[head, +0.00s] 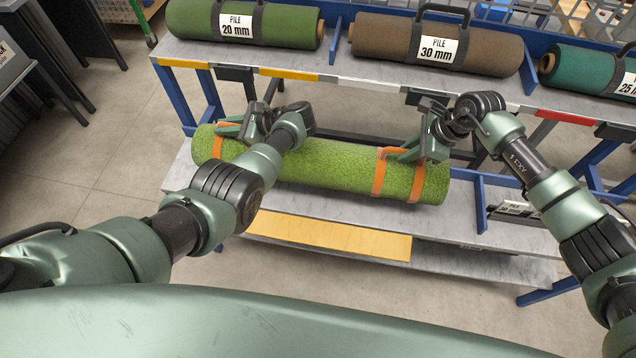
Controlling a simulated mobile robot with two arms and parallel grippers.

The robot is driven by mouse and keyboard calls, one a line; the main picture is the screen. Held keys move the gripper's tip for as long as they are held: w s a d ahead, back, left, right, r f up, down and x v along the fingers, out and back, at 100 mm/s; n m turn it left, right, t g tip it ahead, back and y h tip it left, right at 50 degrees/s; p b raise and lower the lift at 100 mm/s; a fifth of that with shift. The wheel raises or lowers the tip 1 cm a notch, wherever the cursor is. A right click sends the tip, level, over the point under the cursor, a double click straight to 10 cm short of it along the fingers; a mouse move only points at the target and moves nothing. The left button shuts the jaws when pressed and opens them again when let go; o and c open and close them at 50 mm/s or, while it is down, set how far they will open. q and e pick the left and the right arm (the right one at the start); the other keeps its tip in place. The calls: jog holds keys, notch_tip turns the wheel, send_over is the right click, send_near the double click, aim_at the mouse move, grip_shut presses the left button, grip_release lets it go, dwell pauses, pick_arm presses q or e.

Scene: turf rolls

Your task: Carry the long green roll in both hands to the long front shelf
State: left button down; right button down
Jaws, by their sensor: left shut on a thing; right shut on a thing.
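The long green roll (318,168) lies level from left to right in the middle of the head view, with orange straps near both ends. My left gripper (232,130) is shut on it at the left strap. My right gripper (410,153) is shut on it at the right strap (379,178). The long grey front shelf (516,237) is directly below the roll and sticks out past its right end. I cannot tell whether the roll touches the shelf or hangs just above it.
An upper shelf behind holds a dark green roll (243,24) marked 20 mm, a brown roll (436,44) marked 30 mm and a teal roll (580,70). A blue divider (479,203) stands right of the held roll. A yellow board (330,235) lies below.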

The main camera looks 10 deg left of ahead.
aim_at(230, 138)
pick_arm(q)
jog(key=shift+w, duration=0.1)
